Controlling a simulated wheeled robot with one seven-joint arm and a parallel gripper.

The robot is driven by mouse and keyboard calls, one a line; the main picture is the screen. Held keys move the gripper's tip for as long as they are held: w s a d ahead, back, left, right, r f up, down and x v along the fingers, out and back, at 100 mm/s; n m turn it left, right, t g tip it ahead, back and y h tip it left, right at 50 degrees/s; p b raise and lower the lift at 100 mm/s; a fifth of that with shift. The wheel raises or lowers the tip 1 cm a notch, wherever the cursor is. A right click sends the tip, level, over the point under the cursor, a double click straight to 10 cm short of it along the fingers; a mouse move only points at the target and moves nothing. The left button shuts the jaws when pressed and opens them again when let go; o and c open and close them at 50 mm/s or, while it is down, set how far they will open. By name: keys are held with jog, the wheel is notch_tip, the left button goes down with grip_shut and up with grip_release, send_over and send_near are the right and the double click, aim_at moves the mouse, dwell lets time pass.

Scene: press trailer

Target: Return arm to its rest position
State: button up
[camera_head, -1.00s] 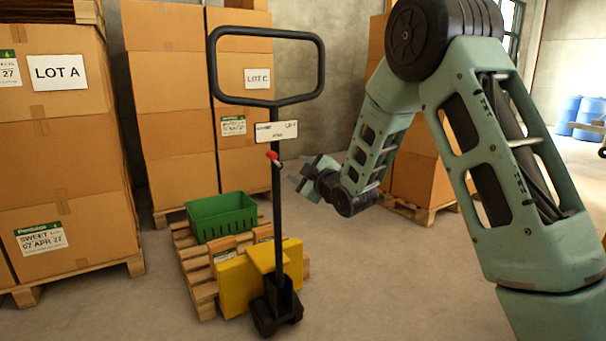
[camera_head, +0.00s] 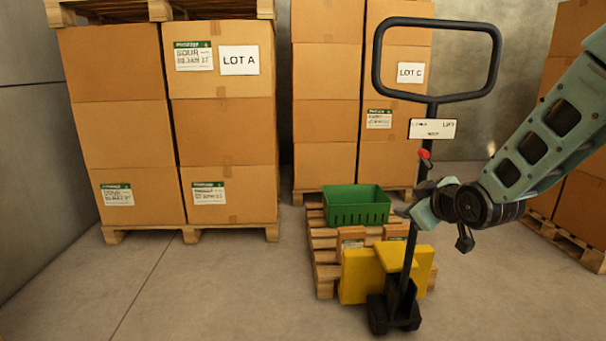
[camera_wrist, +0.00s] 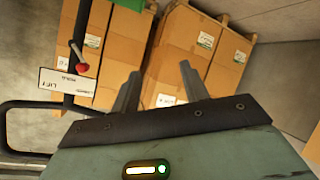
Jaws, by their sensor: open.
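My gripper (camera_head: 410,213) is at the right in the head view, at the end of my teal arm, close beside the pallet jack's upright. I cannot tell from the head view whether it touches the upright. In the wrist view the two grey fingers (camera_wrist: 157,88) stand apart with nothing between them. The pallet jack (camera_head: 388,275) has a yellow body and a black loop handle (camera_head: 437,22). Its red lever (camera_head: 425,154) and white label plate (camera_head: 432,129) are just above my gripper. The lever also shows in the wrist view (camera_wrist: 81,66), left of the fingers.
A green crate (camera_head: 357,207) rests on a low wooden pallet (camera_head: 325,272) behind the jack. Stacked cartons marked LOT A (camera_head: 222,110) stand left, LOT C cartons (camera_head: 395,150) behind. More cartons (camera_head: 577,205) stand right. The floor at front left (camera_head: 190,300) is clear.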

jog(key=s+a+f+g, duration=0.3)
jog(key=s+a+g, duration=0.1)
jog(key=s+a, duration=0.5)
jog(key=s+a+f+g+h, duration=0.2)
jog(key=s+g, duration=0.6)
jog(key=s, duration=2)
notch_tip(320, 180, up, 26)
jog(key=m+p, duration=0.1)
jog(key=p, duration=2.5)
jog(key=shift+s+g, duration=0.25)
jog(key=shift+g, duration=0.05)
jog(key=shift+d, duration=0.1)
